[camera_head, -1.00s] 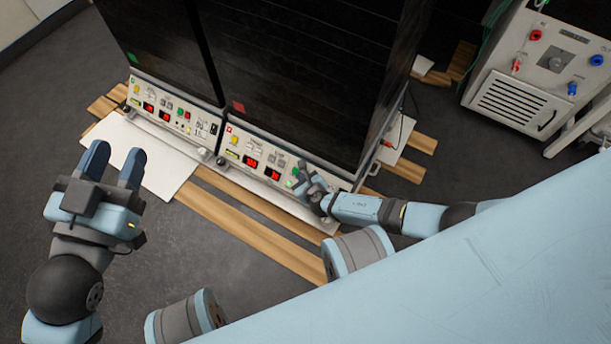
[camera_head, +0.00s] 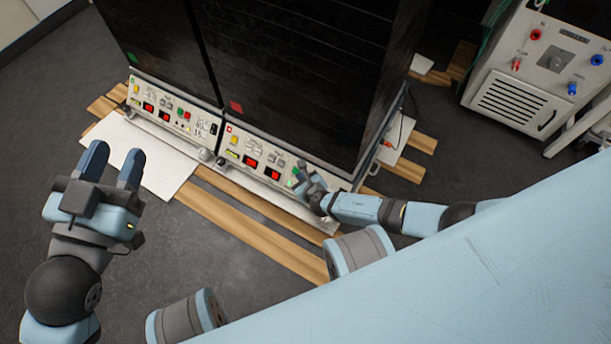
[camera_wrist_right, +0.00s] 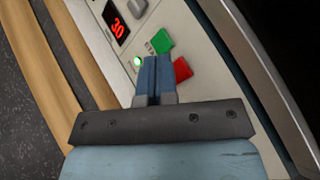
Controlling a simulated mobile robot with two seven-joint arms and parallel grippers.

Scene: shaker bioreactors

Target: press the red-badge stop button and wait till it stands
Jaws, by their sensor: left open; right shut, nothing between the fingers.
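The red badge (camera_head: 237,108) is on the dark front of the right-hand shaker. Its pale control panel below has lit red displays (camera_head: 275,174). In the right wrist view a display (camera_wrist_right: 118,29) seems to read 30. A red button (camera_wrist_right: 182,69) and a green button (camera_wrist_right: 160,42) sit near a lit green lamp (camera_wrist_right: 137,61). My right gripper (camera_wrist_right: 154,60) is shut and empty, with its tips over the panel beside the red button. Contact cannot be told. It also shows at the panel's right end in the head view (camera_head: 300,172). My left gripper (camera_head: 112,160) is open and empty, left of the panels.
The neighbouring shaker has a green badge (camera_head: 132,57) and a similar panel with its own red button (camera_head: 187,115). A white bench instrument (camera_head: 540,75) stands at the right. Wooden slats (camera_head: 245,225) and white plates (camera_head: 160,180) lie under the shakers. Floor in front is clear.

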